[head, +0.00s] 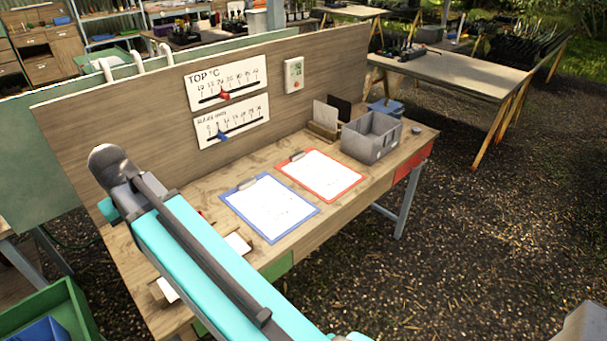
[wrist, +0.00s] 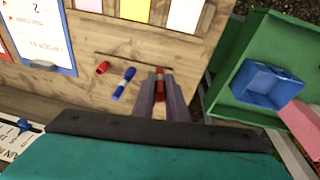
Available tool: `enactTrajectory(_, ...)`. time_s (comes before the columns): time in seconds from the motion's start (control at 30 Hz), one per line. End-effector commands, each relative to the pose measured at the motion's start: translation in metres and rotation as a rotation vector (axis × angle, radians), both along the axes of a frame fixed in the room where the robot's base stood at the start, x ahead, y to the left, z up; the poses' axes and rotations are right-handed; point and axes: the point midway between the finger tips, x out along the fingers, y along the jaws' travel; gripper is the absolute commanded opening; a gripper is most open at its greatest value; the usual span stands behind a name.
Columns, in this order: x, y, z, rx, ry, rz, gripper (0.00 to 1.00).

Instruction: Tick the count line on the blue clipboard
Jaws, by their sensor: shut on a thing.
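The blue clipboard (head: 229,204) lies flat on the wooden desk in the head view, with a white sheet under its clip. Part of it shows at the upper left of the wrist view (wrist: 73,70), with print on its sheet; I cannot make out a count line. My gripper (wrist: 160,88) is shut on a red marker (wrist: 161,80) over the desk, to the right of the clipboard in the wrist view. A blue marker (wrist: 123,84) and a short red piece (wrist: 102,68) lie beside it. My arm hides the gripper in the head view.
A red clipboard (head: 335,171) lies beside the blue one, with a grey bin (head: 361,147) beyond. An upright board (head: 150,105) with two slider scales stands along the desk's back. A green tray (wrist: 225,95) with a blue box (wrist: 258,88) is off the desk's end.

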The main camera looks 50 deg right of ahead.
Motion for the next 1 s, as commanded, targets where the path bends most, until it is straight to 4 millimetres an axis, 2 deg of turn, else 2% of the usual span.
enactTrajectory(0.17, 0.002, -0.008, 0.0, -0.001, 0.0, 0.019, 0.0)
enactTrajectory(0.37, 0.005, -0.039, -0.001, 0.001, 0.001, 0.082, 0.0)
enactTrajectory(0.67, 0.008, -0.113, -0.006, 0.001, -0.001, 0.227, 0.0)
enactTrajectory(1.0, 0.0, -0.201, -0.011, 0.001, -0.001, 0.397, 0.0)
